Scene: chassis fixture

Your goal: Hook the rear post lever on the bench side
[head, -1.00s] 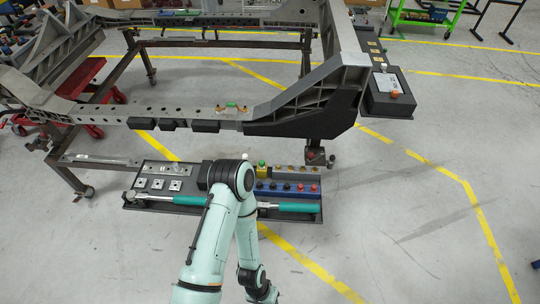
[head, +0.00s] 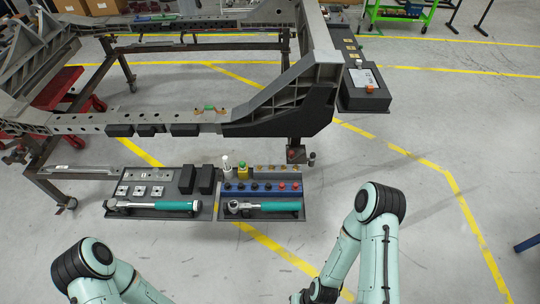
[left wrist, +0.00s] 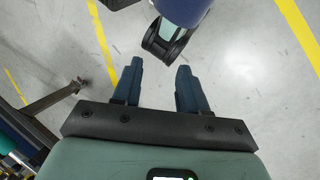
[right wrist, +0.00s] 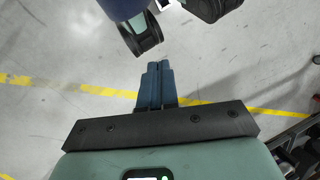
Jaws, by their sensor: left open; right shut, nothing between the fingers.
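The grey chassis fixture frame (head: 170,118) spans the upper left of the head view, on brown steel legs. A small green and orange fitting (head: 209,108) sits on its near rail. A reddish part (head: 295,153) shows low on the near right leg. I cannot tell which part is the rear post lever. My left gripper (left wrist: 158,80) is open and empty over bare floor in the left wrist view. My right gripper (right wrist: 160,66) is shut and empty over floor in the right wrist view. Both grippers are hidden in the head view; only my arms show, apart from the fixture.
A low dark tool tray (head: 150,207) holds square plates, black blocks and a teal-handled wrench. The adjoining tray (head: 262,213) holds coloured knobs, a yellow-green bottle and another teal-handled tool. A dark box (head: 365,97) with an orange knob stands at the frame's right end.

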